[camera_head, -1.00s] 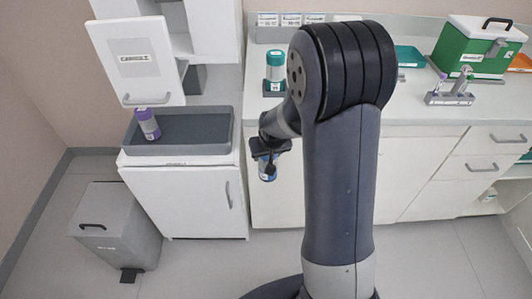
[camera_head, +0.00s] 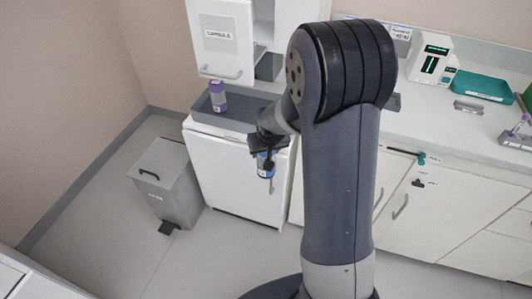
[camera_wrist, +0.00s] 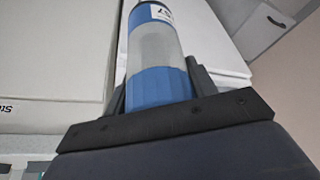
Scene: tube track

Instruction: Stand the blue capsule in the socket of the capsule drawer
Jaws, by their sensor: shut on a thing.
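The blue capsule (camera_head: 265,166) hangs below my gripper (camera_head: 264,150), which is shut on it, in front of the white cabinet. In the wrist view the capsule (camera_wrist: 155,60) shows large, with blue ends, a clear grey middle and a white label, between the dark fingers of my gripper (camera_wrist: 158,95). A white unit labelled "CAPSULE" (camera_head: 222,55) with a handle hangs on the wall at the upper left; it looks like the capsule drawer. I see no socket in it; the inside is hidden.
A purple capsule (camera_head: 218,98) stands in a grey tray (camera_head: 205,117) on the white cabinet (camera_head: 230,175). A grey bin (camera_head: 165,180) stands on the floor to the left. A counter with a teal tray (camera_head: 482,87) and a device (camera_head: 432,60) is at the right.

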